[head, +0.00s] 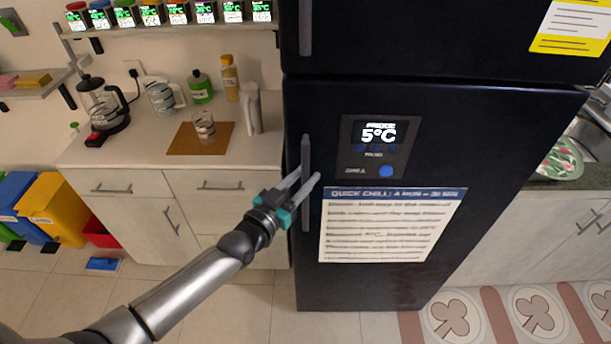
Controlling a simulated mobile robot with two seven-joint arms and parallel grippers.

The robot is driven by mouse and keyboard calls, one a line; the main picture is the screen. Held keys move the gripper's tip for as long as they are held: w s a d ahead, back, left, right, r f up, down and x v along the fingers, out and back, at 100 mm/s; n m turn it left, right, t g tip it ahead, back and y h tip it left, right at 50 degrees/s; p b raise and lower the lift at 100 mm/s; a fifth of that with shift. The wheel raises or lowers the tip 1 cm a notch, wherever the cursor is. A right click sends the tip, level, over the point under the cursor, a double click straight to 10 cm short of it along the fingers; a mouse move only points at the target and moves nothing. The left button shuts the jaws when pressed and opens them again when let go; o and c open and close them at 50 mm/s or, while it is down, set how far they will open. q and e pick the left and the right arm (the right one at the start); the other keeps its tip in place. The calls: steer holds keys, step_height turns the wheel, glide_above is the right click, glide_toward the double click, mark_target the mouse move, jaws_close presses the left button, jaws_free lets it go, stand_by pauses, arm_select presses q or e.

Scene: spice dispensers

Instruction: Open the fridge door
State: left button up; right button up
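The dark fridge (450,130) stands at the centre right of the head view. Its large lower door (345,290) looks shut and carries a display reading 5°C, a blue button and a paper sheet. A dark vertical handle (306,155) runs along the left edge of this door. My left gripper (309,175) reaches up to the handle from the lower left. Its fingers are apart, one on each side of the handle in this view; I cannot tell whether they touch it. My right gripper is out of view.
Another cabinet (520,215) stands on the right. The floor in front of the fridge is clear.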

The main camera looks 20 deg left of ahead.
arm_select(q)
steer(key=shift+w+d, duration=0.15)
steer(key=shift+w, duration=0.15)
jaws_close()
stand_by(1.4)
